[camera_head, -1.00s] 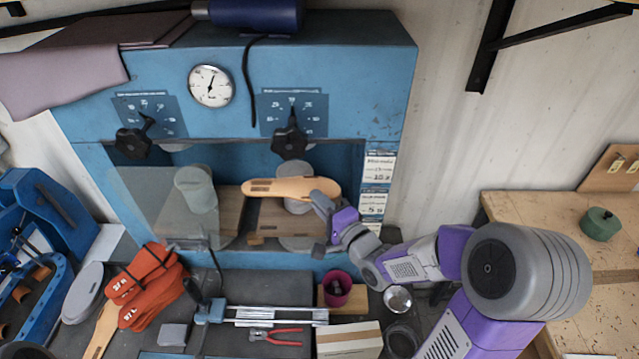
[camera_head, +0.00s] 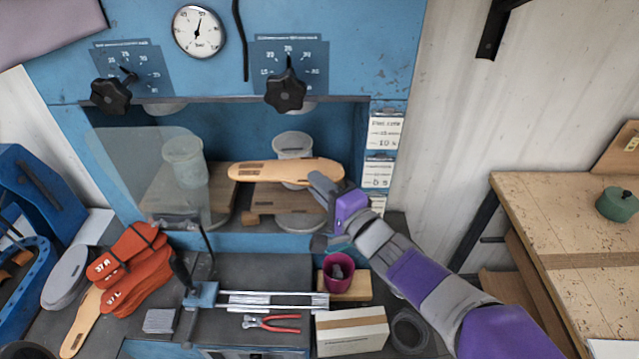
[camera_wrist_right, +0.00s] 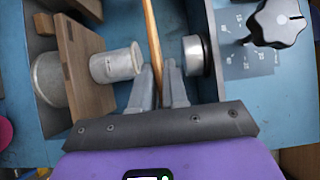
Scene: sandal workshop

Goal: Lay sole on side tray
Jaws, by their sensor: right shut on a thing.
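A tan sole (camera_head: 270,173) is held roughly level in the open bay of the blue press, in front of the pale cylinder there. My right gripper (camera_head: 325,188) is shut on its right end. In the right wrist view, the sole (camera_wrist_right: 152,35) shows edge-on between the fingers of my right gripper (camera_wrist_right: 158,78), with a pale cylinder on one side and a metal-rimmed one on the other. My left gripper is not in view. I cannot tell which thing is the side tray.
The blue press (camera_head: 225,85) has black knobs and a clear guard (camera_head: 140,165). In front lie orange pieces (camera_head: 130,270), red pliers (camera_head: 272,323), a magenta cup (camera_head: 337,272) and a box (camera_head: 350,330). A wooden bench (camera_head: 560,220) at right is largely clear, with a green pot (camera_head: 617,204).

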